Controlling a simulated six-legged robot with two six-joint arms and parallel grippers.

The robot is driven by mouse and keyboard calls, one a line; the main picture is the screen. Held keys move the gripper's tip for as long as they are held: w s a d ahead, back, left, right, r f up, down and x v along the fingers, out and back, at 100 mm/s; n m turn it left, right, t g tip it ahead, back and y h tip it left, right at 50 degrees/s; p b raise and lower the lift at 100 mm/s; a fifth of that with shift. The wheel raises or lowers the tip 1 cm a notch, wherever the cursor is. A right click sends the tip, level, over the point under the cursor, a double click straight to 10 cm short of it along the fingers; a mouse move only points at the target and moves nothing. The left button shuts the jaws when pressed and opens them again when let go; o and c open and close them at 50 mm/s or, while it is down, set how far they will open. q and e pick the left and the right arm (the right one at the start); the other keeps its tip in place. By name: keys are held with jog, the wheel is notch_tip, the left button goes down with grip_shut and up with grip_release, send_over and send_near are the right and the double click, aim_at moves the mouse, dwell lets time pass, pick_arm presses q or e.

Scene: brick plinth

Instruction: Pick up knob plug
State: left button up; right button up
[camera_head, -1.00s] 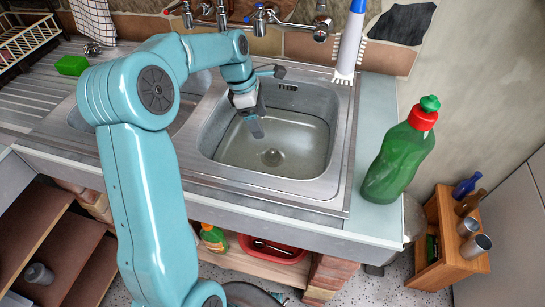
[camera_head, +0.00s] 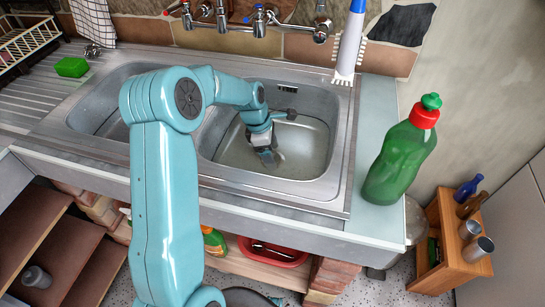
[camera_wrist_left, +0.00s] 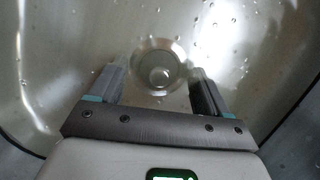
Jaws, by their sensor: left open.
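The knob plug (camera_wrist_left: 160,74) sits in the round drain of the right sink basin (camera_head: 304,150). My left gripper (camera_head: 268,160) is down inside that basin, pointing at the floor. In the left wrist view its two fingers (camera_wrist_left: 157,80) are apart, one on each side of the drain, with nothing between them. I cannot tell how high the fingertips are above the plug. In the head view the gripper hides the drain. My right gripper is not in view.
A green bottle with a red cap (camera_head: 401,155) stands on the counter right of the sink. A brush (camera_head: 348,45) is upright behind the right rim. Taps (camera_head: 250,22) line the back wall. A green sponge (camera_head: 71,67) lies on the drainboard. Droplets dot the basin.

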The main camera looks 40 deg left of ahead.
pick_arm(q)
jog(key=shift+c, duration=0.2)
jog(key=c, duration=1)
jog(key=shift+c, duration=0.4)
jog(key=shift+r, duration=0.15)
